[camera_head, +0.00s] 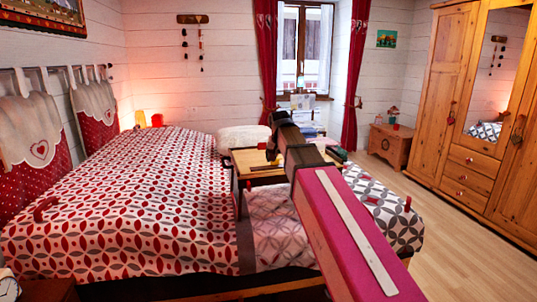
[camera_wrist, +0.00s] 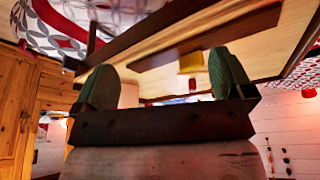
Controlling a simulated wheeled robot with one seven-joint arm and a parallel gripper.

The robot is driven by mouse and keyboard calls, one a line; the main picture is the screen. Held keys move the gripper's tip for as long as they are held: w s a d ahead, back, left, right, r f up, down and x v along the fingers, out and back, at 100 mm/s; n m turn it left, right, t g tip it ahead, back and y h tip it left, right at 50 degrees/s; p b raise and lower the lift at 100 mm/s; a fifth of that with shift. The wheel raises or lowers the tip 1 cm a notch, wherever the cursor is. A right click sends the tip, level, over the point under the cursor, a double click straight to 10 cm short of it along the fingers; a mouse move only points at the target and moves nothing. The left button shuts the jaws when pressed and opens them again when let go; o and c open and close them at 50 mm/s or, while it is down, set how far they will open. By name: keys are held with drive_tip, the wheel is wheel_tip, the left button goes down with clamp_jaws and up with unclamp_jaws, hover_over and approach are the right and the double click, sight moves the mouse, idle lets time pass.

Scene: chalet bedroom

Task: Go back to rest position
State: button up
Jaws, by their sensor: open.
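My gripper (camera_wrist: 160,62) is open, with its two green fingers wide apart and nothing seen between them. In the wrist view, which looks upside down, the fingers are close to a wooden tray table (camera_wrist: 270,45). A small yellow block (camera_wrist: 193,62) shows on the table beyond the fingers; I cannot tell the exact gap. In the head view my arm reaches from the lower right over the bed to the tray table (camera_head: 248,160), and its links hide part of the tabletop and most of the gripper.
The tray table stands on a bed (camera_head: 140,200) with a red, white and grey patterned cover. A wooden wardrobe (camera_head: 430,90) stands at the right, and a small chest (camera_head: 390,145) near the window (camera_head: 305,45). Wooden floor (camera_head: 460,230) is clear right of the bed.

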drive_tip(key=s+d+f+g, duration=0.1)
drive_tip(key=s+d+f, duration=0.3)
drive_tip(key=s+f, duration=0.3)
drive_tip(key=s+d+f+n+g, duration=0.1)
drive_tip(key=s+d+f, duration=0.4)
drive_tip(key=f, duration=1.1)
drive_tip(key=s+d+f+g, duration=0.1)
drive_tip(key=s+d+f, duration=0.3)
drive_tip(key=s+f, duration=0.5)
wheel_tip(320, 180, down, 3)
drive_tip(key=shift+s+d+f+n+g+y, duration=0.15)
drive_tip(key=shift+d+f+n+g+y, duration=0.05)
drive_tip(key=shift+d+n+g+y, duration=0.2)
